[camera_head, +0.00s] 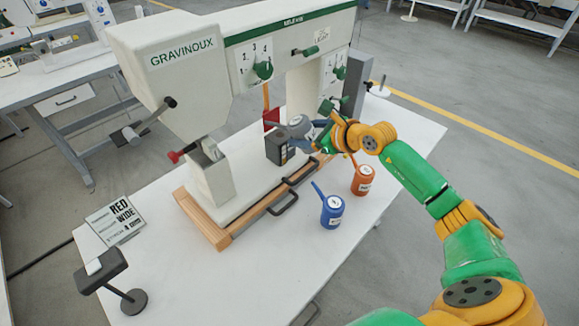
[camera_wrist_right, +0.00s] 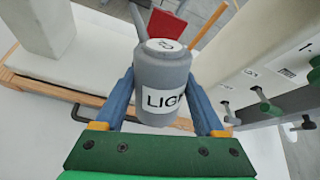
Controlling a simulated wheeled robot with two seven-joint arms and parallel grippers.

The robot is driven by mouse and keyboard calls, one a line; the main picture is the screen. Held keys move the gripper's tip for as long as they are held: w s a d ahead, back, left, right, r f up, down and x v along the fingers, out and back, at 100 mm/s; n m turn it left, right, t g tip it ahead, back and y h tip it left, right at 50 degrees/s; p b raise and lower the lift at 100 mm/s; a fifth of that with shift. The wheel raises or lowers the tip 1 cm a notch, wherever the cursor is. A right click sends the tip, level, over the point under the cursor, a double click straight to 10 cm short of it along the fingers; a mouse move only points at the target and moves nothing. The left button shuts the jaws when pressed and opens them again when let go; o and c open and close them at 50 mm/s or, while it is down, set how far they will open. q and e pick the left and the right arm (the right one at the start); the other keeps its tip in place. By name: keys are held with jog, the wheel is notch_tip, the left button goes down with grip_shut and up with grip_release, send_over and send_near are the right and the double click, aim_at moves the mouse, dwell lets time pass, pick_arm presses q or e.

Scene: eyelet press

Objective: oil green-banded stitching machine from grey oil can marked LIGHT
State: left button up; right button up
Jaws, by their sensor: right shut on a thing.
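The white stitching machine (camera_head: 180,58) with a green band (camera_head: 290,24) along its arm stands on a wood-edged base on the white table. My right gripper (camera_head: 312,128) is beside the machine's column, under its arm. It is shut on the grey oil can (camera_wrist_right: 163,82), which shows partly in the head view (camera_head: 297,124). In the right wrist view the can sits between blue fingers, its label reading "LIG", the rest turned away. Its spout points away from the wrist, towards a red part (camera_head: 271,117) under the arm. The spout tip's contact is unclear. My left gripper is out of view.
A blue can (camera_head: 332,212) and an orange can (camera_head: 362,182) stand in front of the base, near my right arm. A dark box (camera_head: 278,149) is on the base. The table's front is clear.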

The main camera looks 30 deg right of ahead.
jog(key=shift+m+h, duration=0.8)
jog(key=shift+h, duration=0.1)
jog(key=d, duration=0.1)
jog(key=w+d+r, duration=0.1)
jog(key=d, duration=0.1)
jog(key=d+r, duration=0.1)
jog(key=shift+w+d+r, duration=0.15)
jog(key=shift+w+d, duration=0.1)
jog(key=shift+n+g+h, duration=0.5)
jog(key=shift+g+h, duration=0.1)
jog(key=shift+g, duration=0.3)
jog(key=shift+s+f+b, duration=0.1)
jog(key=shift+f+b, duration=0.3)
jog(key=shift+f, duration=2.3)
